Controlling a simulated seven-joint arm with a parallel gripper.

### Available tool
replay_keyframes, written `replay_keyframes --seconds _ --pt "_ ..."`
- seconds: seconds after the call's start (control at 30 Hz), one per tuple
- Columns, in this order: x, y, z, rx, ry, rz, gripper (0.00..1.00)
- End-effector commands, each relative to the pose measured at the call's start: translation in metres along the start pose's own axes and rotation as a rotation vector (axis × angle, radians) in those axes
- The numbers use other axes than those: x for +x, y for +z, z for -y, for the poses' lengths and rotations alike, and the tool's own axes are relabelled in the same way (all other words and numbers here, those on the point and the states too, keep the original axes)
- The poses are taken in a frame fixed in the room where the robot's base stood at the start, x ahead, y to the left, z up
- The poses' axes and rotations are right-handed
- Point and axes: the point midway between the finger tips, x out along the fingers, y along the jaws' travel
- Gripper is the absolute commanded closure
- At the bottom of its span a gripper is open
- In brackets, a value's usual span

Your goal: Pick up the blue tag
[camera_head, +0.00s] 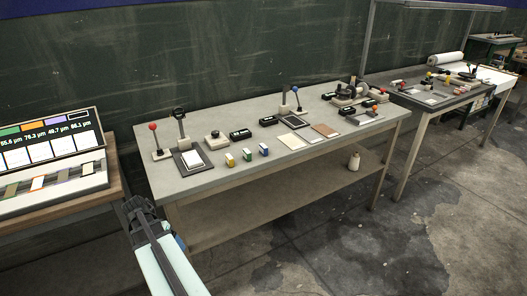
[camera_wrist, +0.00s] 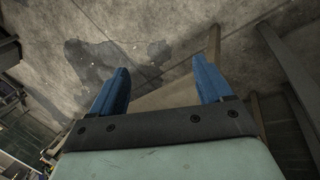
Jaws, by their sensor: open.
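The blue tag (camera_head: 263,150) is a small upright block with a white part, on the near edge of the grey table. It is the rightmost in a short row with a green tag (camera_head: 247,154) and a yellow tag (camera_head: 230,159). My gripper (camera_wrist: 160,72) shows two blue fingers spread apart in the wrist view, with nothing between them. In the head view my arm is at the lower left, in front of the table's left end and well apart from the blue tag. The wrist view shows no tag.
The grey table (camera_head: 190,192) also holds a red-knobbed lever (camera_head: 153,128), a dark tray with white paper (camera_head: 192,160), black boxes and flat sample plates. A display stand (camera_head: 52,140) stands at the left. Several devices crowd the table's right end. Open floor lies in front.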

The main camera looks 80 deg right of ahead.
Motion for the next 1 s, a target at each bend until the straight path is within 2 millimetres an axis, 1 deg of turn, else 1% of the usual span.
replay_keyframes --seconds 0.03,0.1,0.17,0.3,0.47,0.57,0.6,0.67,0.77,0.8,0.87,0.9,1.0 --pt "-0.013 -0.016 -0.013 0.055 -0.003 -0.009 0.21" --pt "-0.029 -0.033 -0.030 0.129 -0.004 -0.018 0.21" --pt "-0.042 -0.047 -0.046 0.191 -0.005 -0.025 0.21" --pt "-0.072 -0.078 -0.084 0.336 -0.005 -0.040 0.21" --pt "-0.102 -0.112 -0.129 0.493 -0.008 -0.058 0.21" --pt "-0.121 -0.136 -0.158 0.591 -0.015 -0.070 0.21" --pt "-0.128 -0.148 -0.171 0.631 -0.018 -0.075 0.21" --pt "-0.139 -0.168 -0.190 0.691 -0.024 -0.084 0.21" --pt "-0.155 -0.207 -0.223 0.786 -0.039 -0.099 0.21" --pt "-0.161 -0.226 -0.237 0.822 -0.046 -0.105 0.21" --pt "-0.169 -0.254 -0.259 0.871 -0.059 -0.116 0.21" --pt "-0.172 -0.273 -0.272 0.900 -0.068 -0.124 0.21" --pt "-0.179 -0.313 -0.305 0.960 -0.089 -0.142 0.21"
